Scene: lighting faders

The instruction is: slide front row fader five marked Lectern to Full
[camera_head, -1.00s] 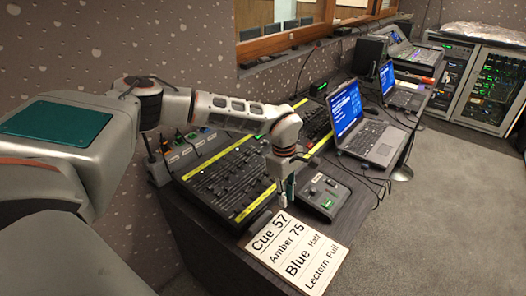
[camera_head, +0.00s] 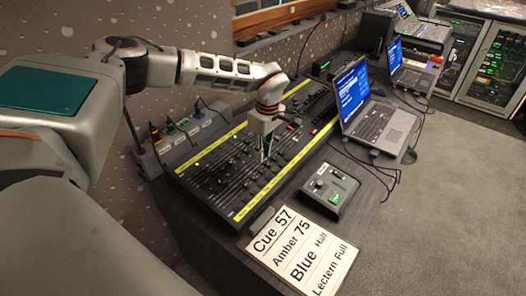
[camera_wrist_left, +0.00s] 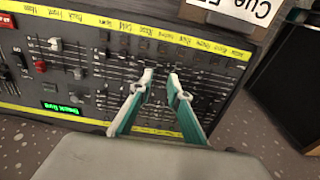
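The lighting console (camera_head: 205,178) is a dark fader desk with yellow label strips, sloping on the long table. In the left wrist view its front-row faders (camera_wrist_left: 110,70) run in dark slots beside a yellow strip (camera_wrist_left: 120,24). The strip's words are too small to tell surely which fader is Lectern. My left gripper (camera_head: 266,153) points down over the console's front row. In the left wrist view its two fingertips (camera_wrist_left: 161,78) are apart with nothing visible between them, over the fader slots. Contact with a cap cannot be told. My right gripper is not in view.
A cue card (camera_head: 300,250) reading "Lectern Full" lies at the table's near end. A small button box (camera_head: 330,190) sits right of the console. A laptop (camera_head: 372,120) stands behind it. A row of coloured plugs (camera_head: 185,128) lines the wall side.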

